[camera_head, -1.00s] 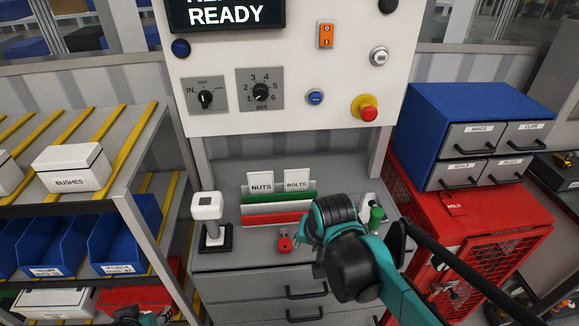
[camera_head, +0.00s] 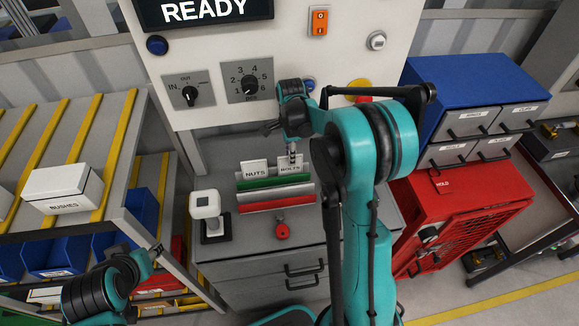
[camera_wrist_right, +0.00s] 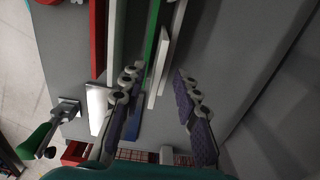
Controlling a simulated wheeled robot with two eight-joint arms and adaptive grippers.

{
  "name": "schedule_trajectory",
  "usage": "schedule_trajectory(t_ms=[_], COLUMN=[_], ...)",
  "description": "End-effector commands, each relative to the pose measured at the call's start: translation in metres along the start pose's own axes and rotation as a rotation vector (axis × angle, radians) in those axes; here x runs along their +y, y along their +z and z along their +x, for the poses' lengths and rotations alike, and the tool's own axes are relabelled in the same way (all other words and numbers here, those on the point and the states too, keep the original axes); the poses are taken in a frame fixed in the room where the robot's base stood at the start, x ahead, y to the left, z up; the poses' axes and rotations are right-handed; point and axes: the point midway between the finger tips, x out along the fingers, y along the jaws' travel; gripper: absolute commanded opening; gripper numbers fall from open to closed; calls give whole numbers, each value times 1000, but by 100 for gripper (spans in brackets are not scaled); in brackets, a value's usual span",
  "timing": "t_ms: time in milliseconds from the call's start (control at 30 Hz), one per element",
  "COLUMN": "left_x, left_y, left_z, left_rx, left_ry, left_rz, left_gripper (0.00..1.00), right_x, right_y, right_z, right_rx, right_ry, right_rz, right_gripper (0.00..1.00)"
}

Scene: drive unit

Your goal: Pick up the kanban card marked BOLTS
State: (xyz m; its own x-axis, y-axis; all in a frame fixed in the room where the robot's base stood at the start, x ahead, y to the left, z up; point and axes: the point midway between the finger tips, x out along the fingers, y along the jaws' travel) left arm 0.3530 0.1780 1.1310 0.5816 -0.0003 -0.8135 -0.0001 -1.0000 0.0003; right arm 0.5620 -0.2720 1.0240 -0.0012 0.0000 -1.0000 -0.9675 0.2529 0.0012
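The white BOLTS card (camera_head: 291,168) stands beside the NUTS card (camera_head: 255,170) in a holder with green and red strips (camera_head: 277,202) on the grey bench. My right gripper (camera_head: 292,152) points down over the BOLTS card and hides its upper part. In the right wrist view, its two fingers (camera_wrist_right: 157,76) are open and spread, with a white card edge (camera_wrist_right: 163,62) and the green strip lying between their tips. I cannot tell whether either finger touches the card. My left gripper (camera_head: 155,250) is low at the left, away from the cards; its finger opening is unclear.
A white-topped device (camera_head: 206,205) stands left of the holder, and a red knob (camera_head: 282,231) sits in front. The control panel (camera_head: 215,60) rises behind. A shelf (camera_head: 130,180) stands at left; a red cabinet (camera_head: 455,205) with blue drawer unit (camera_head: 460,75) stands at right.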

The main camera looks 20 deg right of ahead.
Motion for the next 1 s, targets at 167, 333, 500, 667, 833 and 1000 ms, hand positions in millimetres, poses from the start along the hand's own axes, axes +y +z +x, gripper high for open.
schedule_trajectory(t_ms=[167,333,500,667,833,1000], left_x=[0,0,0,0,0,0], left_y=[5,7,7,6,6,7], left_z=[8,10,10,10,10,10], left_rx=[0,0,0,0,0,0], left_ry=[0,0,0,0,0,0], left_rz=[0,0,0,0,0,0], left_gripper=[40,40,40,40,40,40], right_x=[4,4,4,4,4,4], right_y=[2,2,2,2,2,2], right_z=[30,46,48,47,47,47], right_rx=[0,0,0,0,0,0], right_ry=[-1,-1,-1,-1,-1,-2], right_rz=[-1,-1,-2,-2,-2,-2], right_gripper=[31,31,31,10,0,0])
